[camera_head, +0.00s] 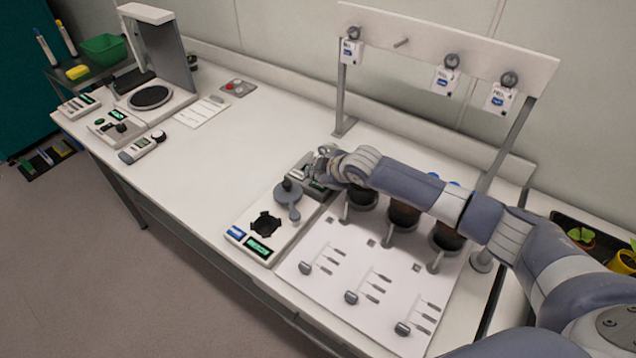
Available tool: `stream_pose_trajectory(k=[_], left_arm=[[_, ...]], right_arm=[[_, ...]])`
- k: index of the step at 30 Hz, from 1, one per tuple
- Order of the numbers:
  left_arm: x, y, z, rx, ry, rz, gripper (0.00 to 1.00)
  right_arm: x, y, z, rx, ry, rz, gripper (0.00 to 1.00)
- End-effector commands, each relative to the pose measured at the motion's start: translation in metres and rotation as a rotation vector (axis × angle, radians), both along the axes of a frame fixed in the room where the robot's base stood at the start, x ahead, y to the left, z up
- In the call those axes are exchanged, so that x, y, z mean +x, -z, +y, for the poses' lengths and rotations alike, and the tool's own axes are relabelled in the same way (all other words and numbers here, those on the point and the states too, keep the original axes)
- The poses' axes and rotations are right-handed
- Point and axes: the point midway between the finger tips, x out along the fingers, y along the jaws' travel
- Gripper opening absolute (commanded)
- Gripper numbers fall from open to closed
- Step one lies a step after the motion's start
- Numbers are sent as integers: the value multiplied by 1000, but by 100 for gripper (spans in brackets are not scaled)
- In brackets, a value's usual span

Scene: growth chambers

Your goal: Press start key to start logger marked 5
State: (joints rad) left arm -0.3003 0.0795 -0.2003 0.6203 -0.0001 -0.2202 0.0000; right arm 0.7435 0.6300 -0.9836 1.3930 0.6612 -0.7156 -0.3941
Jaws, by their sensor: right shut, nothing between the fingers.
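My right arm comes in from the right and reaches over the bench. My right gripper (319,168) is shut and empty, with its fingers pointing left and down. It is at a small grey device with a dark green display (313,185) at the back of a white unit. The gripper partly hides this device. I cannot tell whether the fingers touch it. No start key and no mark 5 can be read. The white unit (241,221) also bears a grey lever part (289,194), a black cross-shaped holder (266,223) and a lit green display (260,248). My left gripper is out of view.
A white panel (318,222) with pegs and dark pots stands right of the unit, partly under my arm. A rack (420,38) with hanging tags rises behind. A balance (152,97) and small meters stand at far left. The bench's middle is clear.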

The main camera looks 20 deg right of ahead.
Motion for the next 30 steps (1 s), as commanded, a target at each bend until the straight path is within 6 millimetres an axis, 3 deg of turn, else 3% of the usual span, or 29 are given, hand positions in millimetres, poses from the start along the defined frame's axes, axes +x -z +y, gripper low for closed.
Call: stream_pose_trajectory(k=[12, 30], left_arm=[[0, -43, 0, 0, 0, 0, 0], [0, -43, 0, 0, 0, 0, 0]], right_arm=[[0, -45, 0, 0, 0, 0, 0], [0, -45, 0, 1, -1, -1, 0]])
